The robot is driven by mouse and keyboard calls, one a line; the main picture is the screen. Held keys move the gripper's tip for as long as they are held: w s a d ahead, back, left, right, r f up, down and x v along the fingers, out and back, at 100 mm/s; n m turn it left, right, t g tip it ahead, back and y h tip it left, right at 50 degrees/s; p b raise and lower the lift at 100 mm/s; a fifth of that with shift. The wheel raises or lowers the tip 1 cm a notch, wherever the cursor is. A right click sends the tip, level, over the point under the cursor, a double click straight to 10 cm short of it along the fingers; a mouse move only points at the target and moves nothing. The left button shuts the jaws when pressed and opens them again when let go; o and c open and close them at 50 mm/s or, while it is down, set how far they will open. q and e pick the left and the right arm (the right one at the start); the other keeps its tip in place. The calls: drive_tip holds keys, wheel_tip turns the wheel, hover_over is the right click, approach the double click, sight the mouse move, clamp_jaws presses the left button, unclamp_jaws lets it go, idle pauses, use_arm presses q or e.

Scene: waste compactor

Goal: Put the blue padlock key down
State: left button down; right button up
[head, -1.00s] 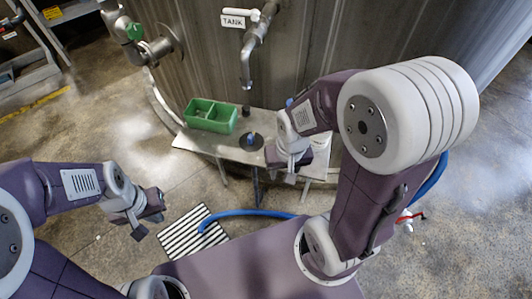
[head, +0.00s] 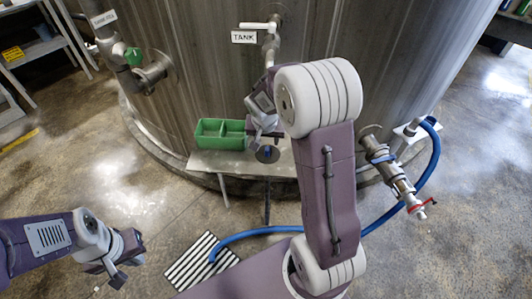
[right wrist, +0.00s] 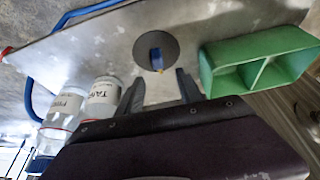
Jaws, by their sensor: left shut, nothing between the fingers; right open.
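A small blue piece with a yellow tip, which I take for the blue padlock key (right wrist: 157,58), is on a dark round disc (right wrist: 146,42) on the grey shelf. The key also shows as a small blue spot in the head view (head: 267,151). My right gripper (right wrist: 160,92) is open, its two dark fingers pointing toward the disc with nothing between them. In the head view, my right gripper (head: 264,130) hovers just behind the disc, partly hidden by my arm. My left gripper (head: 118,272) is shut and empty at lower left, away from the shelf.
A green divided bin (head: 219,135) stands on the shelf (head: 213,164), close to the disc. Two labelled jars (right wrist: 101,98) show in the right wrist view. The tank wall (head: 200,80) rises behind. A blue hose (head: 250,231) and a striped mat (head: 195,260) lie in front.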

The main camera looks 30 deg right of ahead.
sight(268, 146)
drive_tip(key=shift+x, duration=0.85)
drive_tip(key=b+x, duration=0.1)
drive_tip(key=x, duration=0.3)
drive_tip(key=shift+s+f+b, duration=0.15)
drive_tip(key=shift+b, duration=0.15)
drive_tip(key=shift+f, duration=0.25)
drive_tip(key=shift+r, duration=0.1)
clamp_jaws()
